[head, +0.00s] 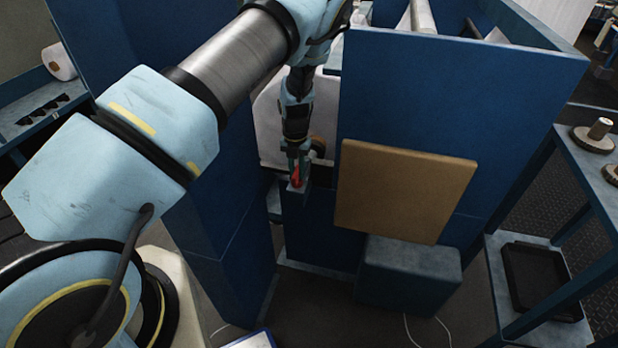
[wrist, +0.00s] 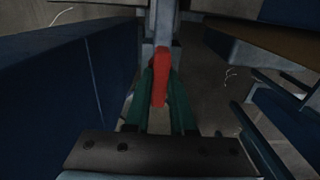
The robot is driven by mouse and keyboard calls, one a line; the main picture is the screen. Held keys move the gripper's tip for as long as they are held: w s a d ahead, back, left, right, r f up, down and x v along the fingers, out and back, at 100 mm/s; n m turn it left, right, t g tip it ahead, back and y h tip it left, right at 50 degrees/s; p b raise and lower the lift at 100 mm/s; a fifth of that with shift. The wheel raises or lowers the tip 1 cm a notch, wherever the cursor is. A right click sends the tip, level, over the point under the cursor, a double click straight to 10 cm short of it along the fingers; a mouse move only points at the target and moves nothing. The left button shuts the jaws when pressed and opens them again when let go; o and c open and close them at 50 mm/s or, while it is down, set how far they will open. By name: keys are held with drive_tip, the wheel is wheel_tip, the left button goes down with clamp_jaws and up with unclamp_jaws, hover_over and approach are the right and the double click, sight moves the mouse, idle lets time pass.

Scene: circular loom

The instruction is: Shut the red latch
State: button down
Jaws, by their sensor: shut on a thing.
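The red latch (head: 296,181) is a small red bar at the top of a narrow blue post, left of the tan panel in the head view. In the wrist view the red latch (wrist: 160,75) lies lengthwise between the green fingers. My gripper (head: 298,165) points down onto it in the head view. My gripper also shows in the wrist view (wrist: 160,98), with its two green fingers shut on the latch. A grey bracket (wrist: 150,52) sits beside and behind the latch. The near end of the latch is partly hidden by the fingers.
A tall blue wall (head: 222,225) stands close on the left of my gripper. A tan panel (head: 400,192) and a blue-grey box (head: 408,275) are to the right. A blue cabinet (head: 460,95) rises behind. A shelf with a black tray (head: 535,275) stands far right.

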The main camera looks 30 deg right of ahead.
drive_tip(key=c, duration=0.8)
unclamp_jaws()
drive_tip(key=shift+o, duration=0.2)
wheel_tip(320, 180, up, 7)
drive_tip(key=p, duration=0.4)
drive_tip(key=shift+p, duration=0.4)
